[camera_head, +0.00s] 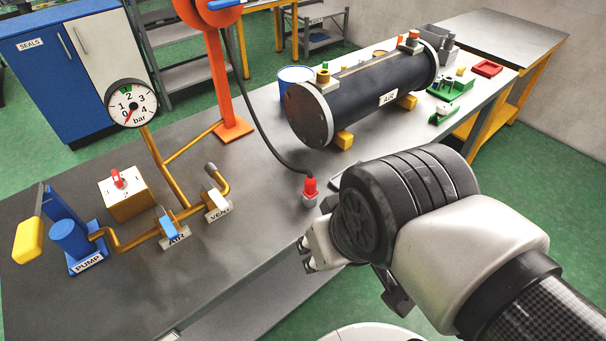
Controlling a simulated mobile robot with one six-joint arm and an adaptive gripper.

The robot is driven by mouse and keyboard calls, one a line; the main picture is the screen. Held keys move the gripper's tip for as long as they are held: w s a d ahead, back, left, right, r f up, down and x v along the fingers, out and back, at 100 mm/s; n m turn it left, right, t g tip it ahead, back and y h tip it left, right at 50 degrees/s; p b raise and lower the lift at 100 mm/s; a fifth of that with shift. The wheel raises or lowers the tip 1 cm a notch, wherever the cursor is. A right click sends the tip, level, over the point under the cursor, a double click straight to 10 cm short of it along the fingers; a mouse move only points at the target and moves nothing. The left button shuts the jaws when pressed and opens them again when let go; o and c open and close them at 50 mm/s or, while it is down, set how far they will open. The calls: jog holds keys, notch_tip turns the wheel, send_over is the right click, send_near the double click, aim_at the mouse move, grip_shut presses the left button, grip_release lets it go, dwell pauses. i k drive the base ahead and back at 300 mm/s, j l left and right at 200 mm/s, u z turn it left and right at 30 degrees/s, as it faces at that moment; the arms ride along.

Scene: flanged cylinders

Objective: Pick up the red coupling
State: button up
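The red coupling (310,187) stands upright on the bench near its front edge, with a small pale piece under it. A black hose runs from its top up to the orange reel. My gripper (308,256) is at the bench's front edge, below and close to the coupling in the picture, and appears apart from it. My wrist hides much of the gripper, so how far its fingers are spread does not show.
The grey bench (262,215) is clear around the coupling. A dark flanged cylinder (365,95) lies behind it on yellow blocks. To the left are a pressure gauge (132,103), yellow piping with blue and white valves, and a blue pump (70,238). An orange post (222,85) stands behind.

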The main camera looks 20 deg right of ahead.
aim_at(309, 191)
jog(key=u, duration=0.4)
jog(key=l+u, duration=0.1)
jog(key=u, duration=0.35)
jog(key=l+u, duration=0.1)
jog(key=u, duration=1.1)
jog(key=k+l+u, duration=0.2)
jog(key=k+l, duration=0.8)
jog(key=l, duration=0.1)
